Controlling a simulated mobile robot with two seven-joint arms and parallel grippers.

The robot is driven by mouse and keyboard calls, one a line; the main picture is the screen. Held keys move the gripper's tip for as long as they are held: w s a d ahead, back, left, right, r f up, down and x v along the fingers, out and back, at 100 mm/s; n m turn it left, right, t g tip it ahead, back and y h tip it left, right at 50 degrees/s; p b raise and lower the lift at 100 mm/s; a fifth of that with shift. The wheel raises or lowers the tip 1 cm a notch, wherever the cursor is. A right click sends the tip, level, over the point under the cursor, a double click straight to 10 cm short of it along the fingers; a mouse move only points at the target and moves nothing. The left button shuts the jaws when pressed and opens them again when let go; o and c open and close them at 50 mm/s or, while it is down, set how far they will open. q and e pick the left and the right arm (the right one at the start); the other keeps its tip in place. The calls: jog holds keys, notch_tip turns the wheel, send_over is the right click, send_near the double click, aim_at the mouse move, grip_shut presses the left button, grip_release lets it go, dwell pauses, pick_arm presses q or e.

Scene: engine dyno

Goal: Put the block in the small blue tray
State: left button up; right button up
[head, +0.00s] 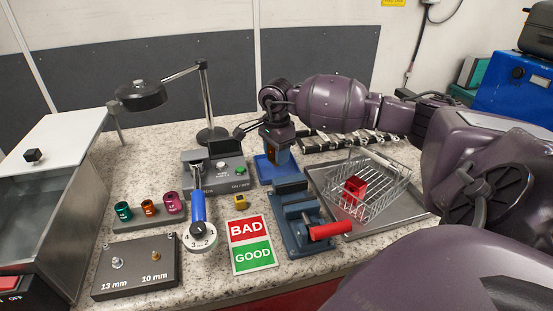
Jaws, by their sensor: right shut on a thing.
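The small blue tray (265,178) lies on the counter behind the blue vise, right of the grey switch box. My right gripper (279,160) points down over this tray, its fingertips inside the tray's outline. It is shut on a block that shows only as a small brownish patch (283,157) between the fingers. I cannot tell whether the block touches the tray floor. My left gripper is not in view.
A wire basket (385,185) with a red block (355,189) stands on a metal tray at the right. The blue vise (300,218) with its red handle is just in front of the blue tray. A lamp (140,95) and a torque wrench (197,207) are to the left.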

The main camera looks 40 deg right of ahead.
jog(key=shift+f, duration=1.2)
jog(key=shift+f, duration=0.1)
jog(key=o, duration=1)
notch_tip(320, 180, up, 12)
jog(key=shift+r, duration=0.15)
